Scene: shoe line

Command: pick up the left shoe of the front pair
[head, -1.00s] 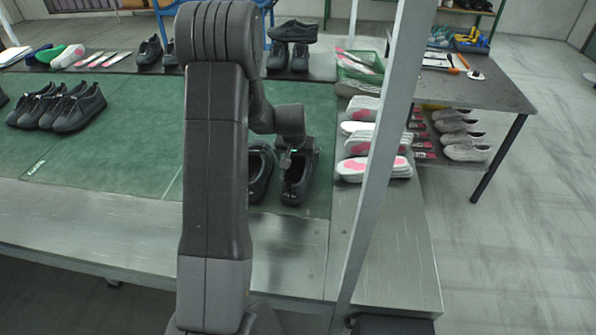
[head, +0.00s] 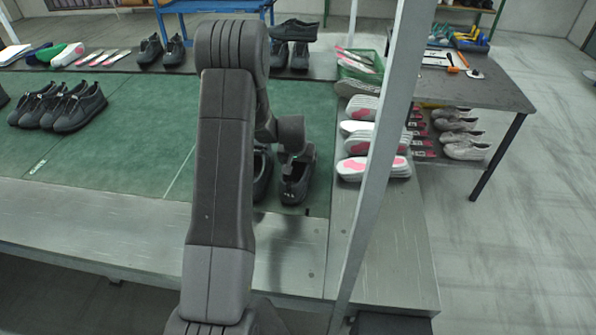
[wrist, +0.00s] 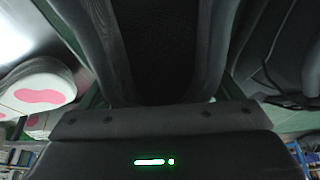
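The front pair of black shoes stands at the near right of the green mat. One shoe (head: 262,180) of the pair is partly hidden behind my arm; the other shoe (head: 294,190) is just to its right. My gripper (head: 297,158) is low over the right-hand shoe, at its upper part. In the wrist view, a dark shoe opening (wrist: 165,50) fills the upper middle, very close to my gripper's body with its green light. The other shoe (wrist: 285,50) shows at the right edge there. My fingertips are hidden, so I cannot tell whether they hold the shoe.
Stacked white insoles with pink patches (head: 372,168) lie close right of the pair; they also show in the wrist view (wrist: 38,92). A grey post (head: 380,160) stands at the right. More black shoes (head: 60,107) sit on the mat (head: 120,150) at the left.

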